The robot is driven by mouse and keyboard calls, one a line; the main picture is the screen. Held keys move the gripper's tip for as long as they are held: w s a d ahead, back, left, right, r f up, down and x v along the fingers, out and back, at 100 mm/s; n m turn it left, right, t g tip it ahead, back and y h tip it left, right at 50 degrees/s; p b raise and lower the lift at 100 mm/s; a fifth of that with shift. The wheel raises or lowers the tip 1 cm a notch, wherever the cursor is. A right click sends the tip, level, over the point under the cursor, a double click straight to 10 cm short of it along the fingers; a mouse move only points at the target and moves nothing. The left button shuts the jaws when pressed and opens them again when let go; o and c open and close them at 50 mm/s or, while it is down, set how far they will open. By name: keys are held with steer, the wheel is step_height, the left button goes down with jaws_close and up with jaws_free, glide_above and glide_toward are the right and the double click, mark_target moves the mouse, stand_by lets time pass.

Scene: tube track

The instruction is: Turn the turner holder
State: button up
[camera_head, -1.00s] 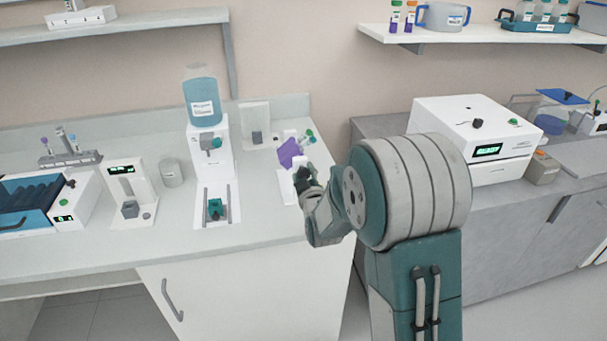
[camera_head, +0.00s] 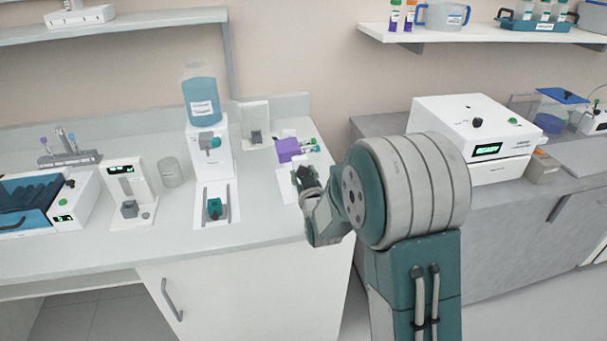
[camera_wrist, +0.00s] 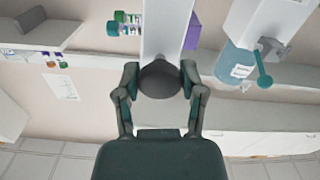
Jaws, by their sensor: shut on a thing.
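The turner holder is a purple block (camera_head: 289,150) on a white stand (camera_head: 288,186) near the right end of the counter. Tubes with green caps (camera_head: 312,144) stick out of its right side, lying about level. In the wrist view the purple block (camera_wrist: 193,32) is partly hidden behind the white stand (camera_wrist: 163,30), and the tubes (camera_wrist: 124,27) show on the stand's left. My gripper (camera_head: 302,174) is at the front of the stand. In the wrist view its two fingers close around a dark round knob (camera_wrist: 160,80) on the stand.
A dispenser with a blue bottle (camera_head: 201,103) stands left of the turner. A small white stand (camera_head: 255,130) is behind it. A white machine (camera_head: 470,125) sits on the grey counter to the right. Counter around the turner's front is mostly clear.

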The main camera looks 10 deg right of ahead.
steer(key=shift+f+m, duration=0.1)
steer(key=shift+m, duration=7)
steer(key=o, duration=1.2)
steer(key=shift+d, duration=0.15)
steer(key=shift+c, duration=0.2)
steer(key=shift+s, duration=0.3)
steer(key=s, duration=1.1)
steer(key=shift+s, duration=0.15)
